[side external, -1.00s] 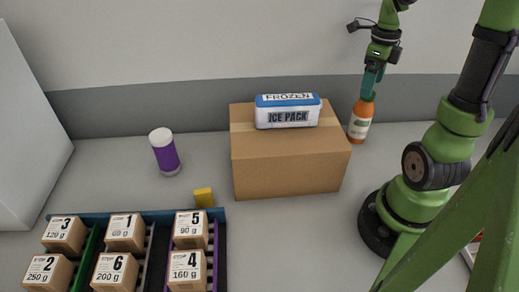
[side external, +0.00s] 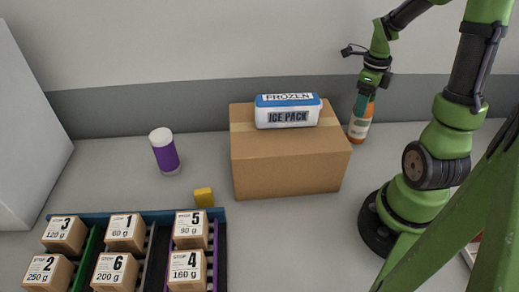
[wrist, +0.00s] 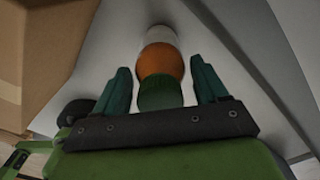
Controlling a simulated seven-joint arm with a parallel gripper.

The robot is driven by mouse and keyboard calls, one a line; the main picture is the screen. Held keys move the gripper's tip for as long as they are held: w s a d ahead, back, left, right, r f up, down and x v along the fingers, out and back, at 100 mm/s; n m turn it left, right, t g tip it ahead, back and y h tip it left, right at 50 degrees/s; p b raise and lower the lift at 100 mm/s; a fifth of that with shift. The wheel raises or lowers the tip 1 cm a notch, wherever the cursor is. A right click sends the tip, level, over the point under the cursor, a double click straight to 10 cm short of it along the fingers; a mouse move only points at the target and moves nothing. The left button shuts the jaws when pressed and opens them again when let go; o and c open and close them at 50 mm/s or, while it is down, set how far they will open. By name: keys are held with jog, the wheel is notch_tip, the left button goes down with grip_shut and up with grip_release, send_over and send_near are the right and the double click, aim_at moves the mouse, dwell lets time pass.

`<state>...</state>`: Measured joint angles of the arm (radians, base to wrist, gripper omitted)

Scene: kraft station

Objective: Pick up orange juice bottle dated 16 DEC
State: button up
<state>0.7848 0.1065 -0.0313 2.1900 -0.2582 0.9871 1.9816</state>
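An orange bottle (side external: 359,127) stands upright on the table behind the right end of the cardboard box. Its label is too small to read, so I cannot see a date. My gripper (side external: 364,102) is over the top of the bottle in the side view. In the wrist view, the bottle's green cap and orange body (wrist: 160,62) lie between the two teal fingers of my gripper (wrist: 163,80). The fingers are open, with a gap on each side of the cap.
The cardboard box (side external: 288,165) carries a blue and white ice pack (side external: 288,113) and stands close left of the bottle. A purple container (side external: 165,155) and a yellow block (side external: 203,197) stand farther left. A tray (side external: 222,215) of labelled boxes is at front left.

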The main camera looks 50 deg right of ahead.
grip_shut()
jog(key=shift+r, duration=0.1)
